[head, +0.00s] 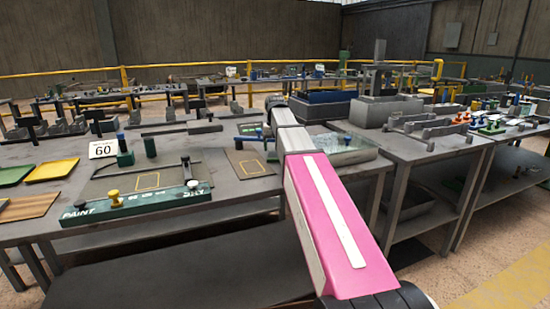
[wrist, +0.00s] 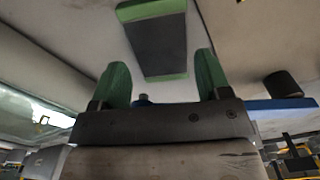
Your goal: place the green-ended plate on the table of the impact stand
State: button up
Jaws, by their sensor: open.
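The green-ended plate (wrist: 157,44), dark grey with a green strip at each end, lies on a pale grey surface in the wrist view. My gripper (wrist: 162,65) has two green fingers, spread apart with nothing gripped between them. The plate's near green end shows between the fingertips in the picture; I cannot tell how far beyond them it lies. In the head view my arm reaches over the bench and hides the gripper, and I cannot make out the plate. A grey machine with an upright column (head: 378,75) stands at the back right; I cannot tell whether it is the impact stand.
A dark cylinder (wrist: 283,83) and a blue bar (wrist: 280,104) are right of my gripper. The left bench holds a "60" sign (head: 103,149), a green PAINT rail (head: 135,205), and yellow (head: 53,169) and green trays. A clear-sided box (head: 345,150) sits right of my arm.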

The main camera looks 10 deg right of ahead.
aim_at(275, 155)
jog(key=shift+f, duration=1.55)
jog(key=c, duration=1.1)
jog(key=shift+o, duration=0.2)
jog(key=shift+r, duration=0.1)
